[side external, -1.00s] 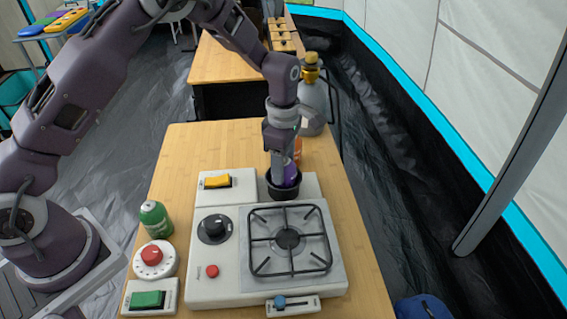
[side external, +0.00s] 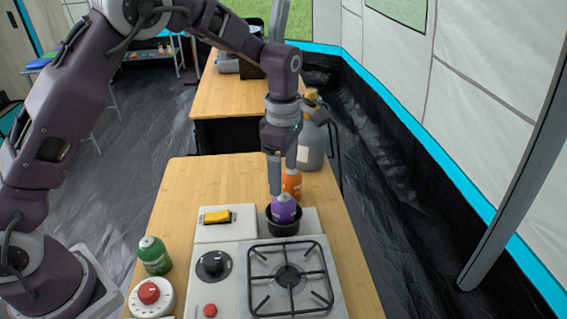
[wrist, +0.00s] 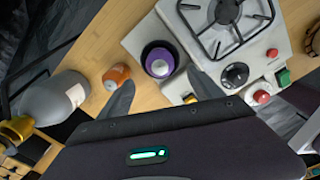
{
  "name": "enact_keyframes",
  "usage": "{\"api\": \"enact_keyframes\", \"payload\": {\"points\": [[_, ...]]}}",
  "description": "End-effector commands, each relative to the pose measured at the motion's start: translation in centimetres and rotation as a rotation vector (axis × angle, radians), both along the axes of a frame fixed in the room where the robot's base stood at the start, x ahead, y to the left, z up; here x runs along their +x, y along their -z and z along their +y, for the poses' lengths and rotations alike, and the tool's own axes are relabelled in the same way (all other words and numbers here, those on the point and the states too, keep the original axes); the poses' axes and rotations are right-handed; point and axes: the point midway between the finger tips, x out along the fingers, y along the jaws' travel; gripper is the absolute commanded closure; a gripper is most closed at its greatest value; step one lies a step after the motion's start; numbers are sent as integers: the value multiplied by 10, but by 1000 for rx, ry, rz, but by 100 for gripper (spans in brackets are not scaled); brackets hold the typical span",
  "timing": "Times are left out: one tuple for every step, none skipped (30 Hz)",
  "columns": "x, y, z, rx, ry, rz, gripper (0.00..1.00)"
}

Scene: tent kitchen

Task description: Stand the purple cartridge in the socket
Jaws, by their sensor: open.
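The purple cartridge (side external: 284,208) stands in the round black socket (side external: 283,229) behind the stove, its lower part hidden by the socket wall. It looks about upright. In the wrist view the cartridge (wrist: 159,65) shows from above, with the dark socket rim around it. My gripper (side external: 281,180) is open and empty above the cartridge, its fingers apart and pointing down. In the wrist view my two fingers (wrist: 162,92) are spread wide with nothing between them.
An orange cartridge (side external: 291,184) stands just behind the socket, with a grey bottle (side external: 312,148) beyond it. The gas stove (side external: 289,278), yellow switch (side external: 216,217), green canister (side external: 154,255) and red-button dial (side external: 151,295) are nearer. The table's left rear is clear.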

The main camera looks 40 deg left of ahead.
Motion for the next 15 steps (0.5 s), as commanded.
{"api": "enact_keyframes", "payload": {"points": [[1,-10,0,0,1,-4,25],[1,-16,0,0,0,-3,25],[1,-21,0,0,0,-3,25],[0,-25,0,1,0,-2,25],[0,-27,0,0,0,-1,25],[0,-30,0,0,0,0,25],[0,-31,0,1,0,1,25],[0,-32,0,1,0,1,25],[0,-32,0,1,0,1,25],[0,-33,0,1,-1,1,25],[0,-32,0,1,-1,1,25],[-1,-33,0,0,1,1,25],[-2,-36,1,-2,10,-3,25],[-4,-41,2,-7,27,-8,25],[-10,-52,5,-15,72,-23,25]]}}
